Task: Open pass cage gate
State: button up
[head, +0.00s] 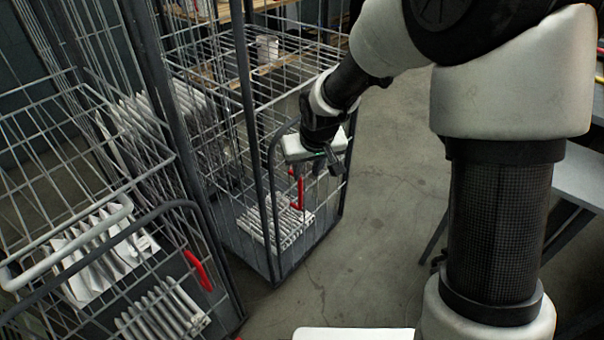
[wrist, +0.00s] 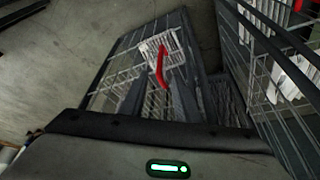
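The wire cage (head: 345,197) in the middle has a dark frame, and a red handle (head: 297,190) sits on its front gate side. White pleated filters stand inside it behind the mesh. My gripper (head: 318,172) is above and close to the red handle, over the gate's upper edge. Its two dark fingers look apart with nothing between them. In the wrist view the red handle (wrist: 161,66) shows ahead of the fingers (wrist: 157,103), against the mesh and filters. Whether the fingers touch the mesh is not clear. The gate looks shut, though its latch is not readable.
Another wire cage (head: 165,158) with a red handle (head: 197,269) and pleated filters (head: 163,312) stands at the front left. A grey bench (head: 580,178) is at the right, partly behind my arm. The concrete floor (head: 385,215) right of the middle cage is clear.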

aim_at(301, 193)
jog(key=b+x, duration=0.4)
jog(key=x, duration=1.3)
jog(key=shift+s+f, duration=0.15)
grip_shut()
